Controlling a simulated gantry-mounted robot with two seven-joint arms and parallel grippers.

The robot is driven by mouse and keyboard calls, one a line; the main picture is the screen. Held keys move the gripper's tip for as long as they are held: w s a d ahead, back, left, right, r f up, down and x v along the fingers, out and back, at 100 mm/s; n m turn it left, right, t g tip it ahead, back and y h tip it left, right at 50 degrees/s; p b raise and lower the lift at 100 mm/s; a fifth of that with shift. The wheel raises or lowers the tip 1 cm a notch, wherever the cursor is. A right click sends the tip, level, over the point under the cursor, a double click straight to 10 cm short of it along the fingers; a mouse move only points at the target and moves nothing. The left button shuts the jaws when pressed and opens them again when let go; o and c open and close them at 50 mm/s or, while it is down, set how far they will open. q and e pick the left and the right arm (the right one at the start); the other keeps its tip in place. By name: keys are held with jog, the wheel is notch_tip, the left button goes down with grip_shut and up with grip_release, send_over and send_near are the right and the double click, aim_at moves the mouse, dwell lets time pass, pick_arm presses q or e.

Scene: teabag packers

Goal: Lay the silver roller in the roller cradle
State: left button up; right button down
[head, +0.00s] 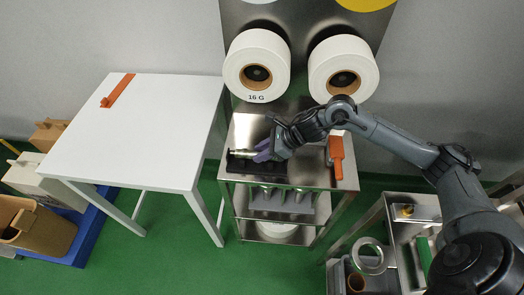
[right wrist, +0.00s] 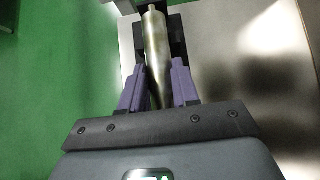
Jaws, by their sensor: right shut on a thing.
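The silver roller (head: 242,153) is held by my right gripper (head: 262,152) over the left front of the steel cart's top. The black roller cradle (head: 243,166) lies there, right under or against the roller. In the right wrist view the purple fingers of my right gripper (right wrist: 158,82) are on both sides of the silver roller (right wrist: 155,45), and dark parts of the roller cradle (right wrist: 177,38) show beside its far end. I cannot tell whether the roller rests in the cradle. My left gripper is not in view.
An orange-handled tool (head: 336,157) lies at the right of the steel cart (head: 250,128). Two large white rolls (head: 257,45) hang on the steel panel behind. A white table (head: 150,125) with an orange strip (head: 117,90) stands at left. A second steel cart (head: 405,240) stands at lower right.

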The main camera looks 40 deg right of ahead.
jog(key=c, duration=0.8)
grip_release()
jog(key=shift+o, duration=0.2)
jog(key=shift+s, duration=0.1)
